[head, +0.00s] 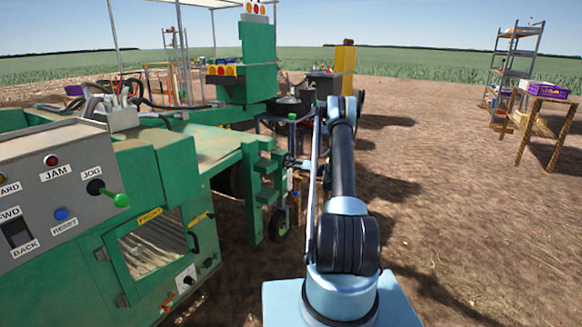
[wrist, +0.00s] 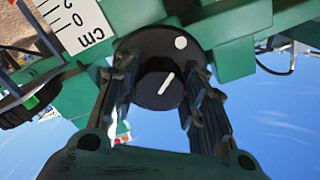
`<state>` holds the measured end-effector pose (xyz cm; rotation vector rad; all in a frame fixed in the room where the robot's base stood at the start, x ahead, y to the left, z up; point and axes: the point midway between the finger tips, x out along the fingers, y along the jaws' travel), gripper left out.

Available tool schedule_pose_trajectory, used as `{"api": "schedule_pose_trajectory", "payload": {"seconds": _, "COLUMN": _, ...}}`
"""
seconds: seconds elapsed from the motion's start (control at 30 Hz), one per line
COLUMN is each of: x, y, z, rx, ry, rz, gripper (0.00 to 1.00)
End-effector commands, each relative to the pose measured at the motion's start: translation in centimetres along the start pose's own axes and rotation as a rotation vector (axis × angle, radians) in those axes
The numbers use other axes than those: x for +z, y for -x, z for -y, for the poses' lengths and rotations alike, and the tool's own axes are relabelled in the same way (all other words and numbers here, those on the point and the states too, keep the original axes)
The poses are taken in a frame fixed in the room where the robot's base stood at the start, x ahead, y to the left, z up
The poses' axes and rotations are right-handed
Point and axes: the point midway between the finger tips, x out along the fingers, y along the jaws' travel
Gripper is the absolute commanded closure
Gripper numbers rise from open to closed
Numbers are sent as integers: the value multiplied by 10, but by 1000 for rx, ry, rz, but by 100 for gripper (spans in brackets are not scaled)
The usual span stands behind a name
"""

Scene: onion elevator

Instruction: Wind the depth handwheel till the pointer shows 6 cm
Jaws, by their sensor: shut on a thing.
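The handwheel (wrist: 157,88) is a round black knob with a white line across its hub and a white dot near its rim, in the middle of the wrist view. My gripper (wrist: 160,68) has one finger on each side of it and is shut on it. A white scale plate (wrist: 72,22) marked cm, 0 and 2 stands at the upper left of the wrist view. Its higher marks are cut off by the frame edge, and I cannot make out the pointer. In the head view my arm reaches forward, and I cannot make out the gripper or handwheel.
The green machine (head: 150,215) fills the left of the head view, with a grey control panel (head: 60,190) bearing JAM, JOG and RESET labels. A small ground wheel (head: 278,222) is beside my arm. Bare soil lies open at right, before a wooden table (head: 545,95) and shelf.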

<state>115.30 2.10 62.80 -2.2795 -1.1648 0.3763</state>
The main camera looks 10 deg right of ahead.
Motion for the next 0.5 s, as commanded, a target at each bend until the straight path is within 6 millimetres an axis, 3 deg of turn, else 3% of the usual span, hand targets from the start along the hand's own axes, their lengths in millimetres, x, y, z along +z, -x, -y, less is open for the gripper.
{"api": "schedule_pose_trajectory", "payload": {"seconds": 0.5, "x": -2, "y": 0, "z": -2, "rx": 5, "ry": -457, "rz": -5, "gripper": 85}}
